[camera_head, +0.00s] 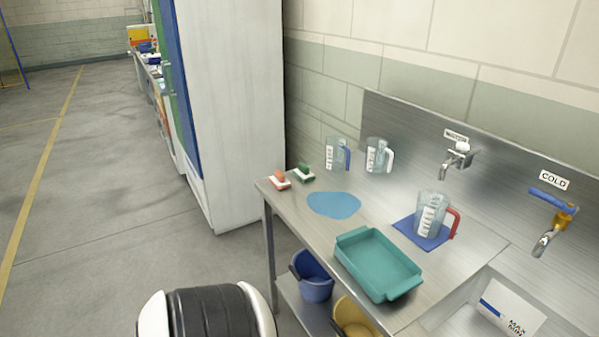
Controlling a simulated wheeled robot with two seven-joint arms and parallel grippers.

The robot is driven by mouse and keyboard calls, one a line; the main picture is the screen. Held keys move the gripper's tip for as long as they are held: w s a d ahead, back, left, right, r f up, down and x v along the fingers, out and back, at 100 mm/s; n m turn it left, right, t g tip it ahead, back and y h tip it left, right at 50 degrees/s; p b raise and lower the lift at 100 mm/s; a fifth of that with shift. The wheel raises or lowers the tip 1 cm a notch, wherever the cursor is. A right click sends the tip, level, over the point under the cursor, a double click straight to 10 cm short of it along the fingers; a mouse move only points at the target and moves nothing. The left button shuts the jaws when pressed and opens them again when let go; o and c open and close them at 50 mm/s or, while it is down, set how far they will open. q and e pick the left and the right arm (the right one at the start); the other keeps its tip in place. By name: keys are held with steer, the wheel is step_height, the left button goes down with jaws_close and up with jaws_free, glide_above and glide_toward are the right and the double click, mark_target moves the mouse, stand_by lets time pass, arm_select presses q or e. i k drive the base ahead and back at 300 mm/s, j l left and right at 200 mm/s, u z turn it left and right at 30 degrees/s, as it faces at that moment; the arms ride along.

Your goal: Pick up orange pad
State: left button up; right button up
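An orange pad (280,178) with a pale edge lies at the far left corner of the steel table (298,204). It is close to the table's left edge. A green pad (304,171) lies just to its right, a little apart. Neither of my grippers shows in the head view, so nothing is seen touching the pad.
A blue patch (334,204) and a teal tray (378,265) are on the table. Clear jugs (336,154) stand at the back; one with a red handle (431,215) is on a blue mat. Buckets (313,279) sit below. A tall white cabinet (235,100) stands behind left.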

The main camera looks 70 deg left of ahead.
mark_target(279, 181)
steer(key=u, duration=2.25)
